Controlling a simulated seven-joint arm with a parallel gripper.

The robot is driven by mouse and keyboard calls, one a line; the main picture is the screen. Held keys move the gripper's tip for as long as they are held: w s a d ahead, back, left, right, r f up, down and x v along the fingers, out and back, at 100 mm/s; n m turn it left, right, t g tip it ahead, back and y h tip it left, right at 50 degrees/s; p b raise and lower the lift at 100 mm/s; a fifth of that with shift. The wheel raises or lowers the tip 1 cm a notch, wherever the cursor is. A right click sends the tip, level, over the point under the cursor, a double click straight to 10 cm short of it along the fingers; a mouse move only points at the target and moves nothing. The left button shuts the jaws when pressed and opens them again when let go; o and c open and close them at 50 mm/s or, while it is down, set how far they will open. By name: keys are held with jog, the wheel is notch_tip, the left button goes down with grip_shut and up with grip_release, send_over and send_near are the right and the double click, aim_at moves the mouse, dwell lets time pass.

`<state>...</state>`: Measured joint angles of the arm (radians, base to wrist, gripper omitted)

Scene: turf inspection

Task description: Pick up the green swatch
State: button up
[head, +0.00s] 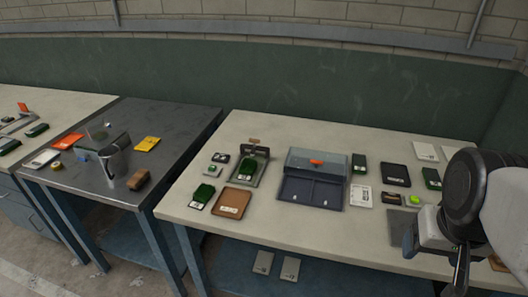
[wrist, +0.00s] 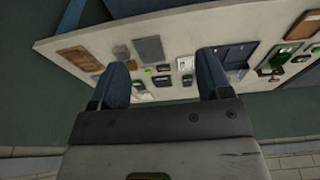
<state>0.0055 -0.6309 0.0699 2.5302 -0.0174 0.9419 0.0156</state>
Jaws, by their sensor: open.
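Several pieces could be the green swatch, and I cannot tell which one is meant. A green turf piece with a white label (head: 204,192) lies at the left of the pale table. Another green piece (head: 248,165) sits in a grey stand. Darker green labelled pieces lie behind (head: 359,162) and at the right (head: 432,178). A small bright green item (head: 414,199) lies near my gripper (head: 460,268) and shows in the wrist view (wrist: 147,71). My gripper is open, high over the table's right end; in the wrist view its fingers (wrist: 164,72) are apart with nothing held.
A grey-blue case (head: 314,178) stands mid-table. A brown board (head: 232,203) lies at the front left, a grey mat (head: 401,229) at the right. A dark metal table (head: 110,188) holds a tape-dispenser-like metal device. The pale table's front strip is mostly bare.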

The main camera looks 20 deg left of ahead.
jog(key=w+a+f+n+h, duration=0.1)
jog(key=w+a+n+h, duration=0.15)
jog(key=w+n, duration=0.4)
jog(key=w+a+f+n+h, duration=0.1)
jog(key=w+f+n+h, duration=0.15)
jog(key=w, duration=0.65)
jog(key=w+a+f+n+t+h, duration=0.25)
jog(key=w+a+n+t, duration=0.25)
jog(key=w+a+n, duration=0.6)
jog(key=n+t+y, duration=0.6)
jog(key=n+y, duration=0.2)
jog(key=n, duration=0.8)
send_near(245, 169)
jog(key=x, duration=0.3)
jog(key=shift+s+a+f, duration=0.1)
jog(key=shift+a, duration=0.05)
jog(key=shift+x, duration=1.35)
